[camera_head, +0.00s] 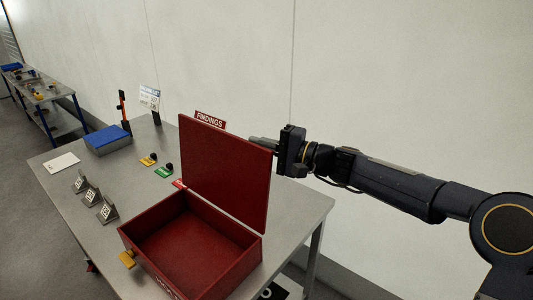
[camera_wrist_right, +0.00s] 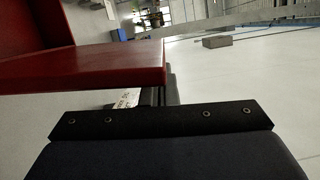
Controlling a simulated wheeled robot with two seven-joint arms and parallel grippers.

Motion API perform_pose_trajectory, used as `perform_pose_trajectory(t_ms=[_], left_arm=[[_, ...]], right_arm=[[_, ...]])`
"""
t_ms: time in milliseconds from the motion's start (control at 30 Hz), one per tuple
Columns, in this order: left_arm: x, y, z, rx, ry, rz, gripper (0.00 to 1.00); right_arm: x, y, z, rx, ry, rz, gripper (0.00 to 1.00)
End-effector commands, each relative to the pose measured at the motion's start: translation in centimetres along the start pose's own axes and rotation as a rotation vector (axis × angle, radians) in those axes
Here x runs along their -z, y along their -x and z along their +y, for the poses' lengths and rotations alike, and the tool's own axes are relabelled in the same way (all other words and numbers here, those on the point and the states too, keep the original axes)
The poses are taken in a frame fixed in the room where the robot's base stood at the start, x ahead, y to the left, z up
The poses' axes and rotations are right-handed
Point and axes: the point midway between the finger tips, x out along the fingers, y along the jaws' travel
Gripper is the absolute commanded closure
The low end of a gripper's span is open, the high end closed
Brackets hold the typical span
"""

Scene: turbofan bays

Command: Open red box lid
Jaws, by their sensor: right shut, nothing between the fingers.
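The red box (camera_head: 190,240) sits on the near part of the metal table, and its inside looks empty. Its red lid (camera_head: 225,170) stands open, close to upright, at the back edge of the box. My right gripper (camera_head: 262,141) is shut and empty, at the upper right edge of the lid, with its fingertips partly behind it. The lid's edge (camera_wrist_right: 110,70) also shows in the right wrist view, close in front of the gripper body; the fingers are mostly hidden there. I cannot tell if they touch the lid. My left gripper is not in view.
The metal table (camera_head: 305,205) also bears a blue box (camera_head: 107,139), several small tag stands (camera_head: 91,197), a white card (camera_head: 61,161) and yellow and green tags (camera_head: 163,172). A FINDINGS sign (camera_head: 210,119) stands behind the lid. A pale wall (camera_head: 400,80) runs behind.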

Motion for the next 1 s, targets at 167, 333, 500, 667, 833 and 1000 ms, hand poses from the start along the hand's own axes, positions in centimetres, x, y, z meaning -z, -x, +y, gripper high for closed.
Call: perform_pose_trajectory(t_ms=[167,333,500,667,833,1000], left_arm=[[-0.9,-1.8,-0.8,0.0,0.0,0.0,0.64],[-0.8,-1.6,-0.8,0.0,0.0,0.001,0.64],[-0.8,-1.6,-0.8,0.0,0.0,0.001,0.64],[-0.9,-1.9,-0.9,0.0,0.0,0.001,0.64],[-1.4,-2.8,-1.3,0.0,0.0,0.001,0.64],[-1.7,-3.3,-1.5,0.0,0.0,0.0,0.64]], right_arm=[[-1.6,-0.4,0.2,-0.016,0.062,-0.003,1.0],[-1.8,-0.4,-0.1,-0.018,0.069,-0.001,1.0],[-1.8,-0.4,-0.1,-0.018,0.068,-0.002,1.0],[-1.7,0.3,-0.1,-0.016,0.07,0.0,1.0],[-1.6,3.1,0.0,-0.017,0.07,0.003,1.0],[-1.6,5.8,-0.1,-0.018,0.071,0.002,1.0]])
